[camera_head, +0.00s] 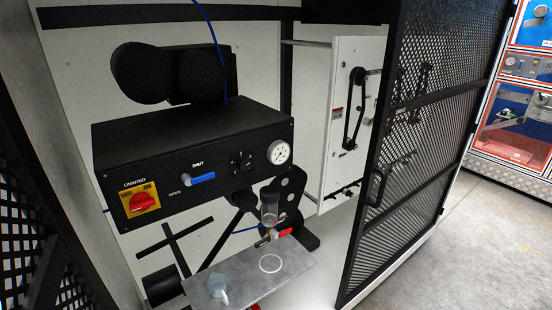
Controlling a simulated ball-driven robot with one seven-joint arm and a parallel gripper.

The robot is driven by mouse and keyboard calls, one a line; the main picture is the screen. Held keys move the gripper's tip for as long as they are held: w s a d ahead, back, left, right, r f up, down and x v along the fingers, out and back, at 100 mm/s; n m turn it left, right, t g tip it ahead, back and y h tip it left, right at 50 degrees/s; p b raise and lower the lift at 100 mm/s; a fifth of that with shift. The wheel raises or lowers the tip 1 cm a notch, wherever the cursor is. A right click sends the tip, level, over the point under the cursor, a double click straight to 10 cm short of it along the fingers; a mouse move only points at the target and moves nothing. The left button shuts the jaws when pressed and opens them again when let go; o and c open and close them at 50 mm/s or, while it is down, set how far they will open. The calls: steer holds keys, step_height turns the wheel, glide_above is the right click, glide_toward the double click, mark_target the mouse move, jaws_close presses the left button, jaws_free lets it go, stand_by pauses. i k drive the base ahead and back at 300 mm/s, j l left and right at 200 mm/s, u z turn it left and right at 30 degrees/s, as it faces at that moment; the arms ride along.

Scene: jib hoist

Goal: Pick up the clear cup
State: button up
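A small clear, slightly bluish cup (219,289) stands on the grey metal shelf (240,271) at the bottom middle of the head view. It sits near the shelf's left end. A white ring (271,263) lies on the same shelf to the right of the cup. My gripper is not in this view, so I cannot see its state or where it is relative to the cup.
Above the shelf are a clear container (269,208) and a red-handled valve (285,232). A black control box (190,155) with a red switch (143,200) overhangs from behind. A black mesh door (425,130) stands at right. Open floor (490,250) lies beyond it.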

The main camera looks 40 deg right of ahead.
mark_target(217, 285)
steer(key=i+l+u, duration=0.3)
steer(key=i+l, duration=0.2)
steer(key=l, duration=0.15)
steer(key=i+l+u, duration=0.15)
steer(key=l, duration=0.2)
steer(key=i+l+u, duration=0.15)
steer(key=l, duration=0.25)
steer(key=i, duration=0.1)
